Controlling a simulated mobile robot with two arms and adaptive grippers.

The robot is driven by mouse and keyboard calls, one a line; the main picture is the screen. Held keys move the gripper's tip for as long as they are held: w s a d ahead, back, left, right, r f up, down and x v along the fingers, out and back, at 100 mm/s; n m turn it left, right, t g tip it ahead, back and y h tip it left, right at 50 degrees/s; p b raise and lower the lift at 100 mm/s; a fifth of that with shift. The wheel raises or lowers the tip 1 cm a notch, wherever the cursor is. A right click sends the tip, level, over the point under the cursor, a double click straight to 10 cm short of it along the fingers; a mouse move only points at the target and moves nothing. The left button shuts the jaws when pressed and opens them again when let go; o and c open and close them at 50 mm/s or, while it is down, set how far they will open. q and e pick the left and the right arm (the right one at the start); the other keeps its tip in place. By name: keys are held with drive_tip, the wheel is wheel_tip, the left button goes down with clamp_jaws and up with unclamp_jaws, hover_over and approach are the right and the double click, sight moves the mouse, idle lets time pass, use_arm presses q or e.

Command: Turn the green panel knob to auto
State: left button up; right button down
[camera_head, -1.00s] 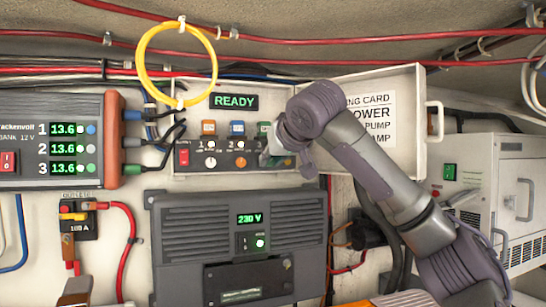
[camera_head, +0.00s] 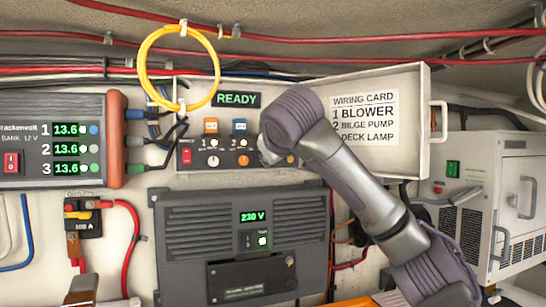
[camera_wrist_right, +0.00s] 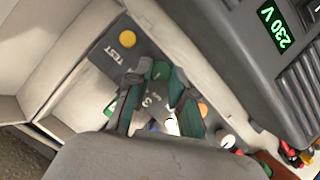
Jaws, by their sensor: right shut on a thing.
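The switch panel (camera_head: 188,168) is on the wall in the middle of the head view, with an orange tag, a blue tag, a white knob (camera_head: 213,161) and an orange knob (camera_head: 243,160). My right gripper (camera_head: 270,153) is at the panel's right part, right of the orange knob, and its wrist covers the third position there. In the right wrist view, the right gripper (camera_wrist_right: 160,85) is shut at the position marked 3, around a knob mostly hidden by its fingers. I cannot read the knob's setting. My left gripper is not in view.
A yellow TEST button (camera_wrist_right: 127,40) is close beside the gripper. The open lid with a wiring card (camera_head: 365,118) is to the right. A yellow cable loop (camera_head: 178,105) hangs at upper left. A grey inverter (camera_head: 185,250) reading 230 V is below.

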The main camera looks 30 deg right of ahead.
drive_tip(key=c, duration=1)
unclamp_jaws()
drive_tip(key=v, duration=1.2)
drive_tip(key=shift+f, duration=0.1)
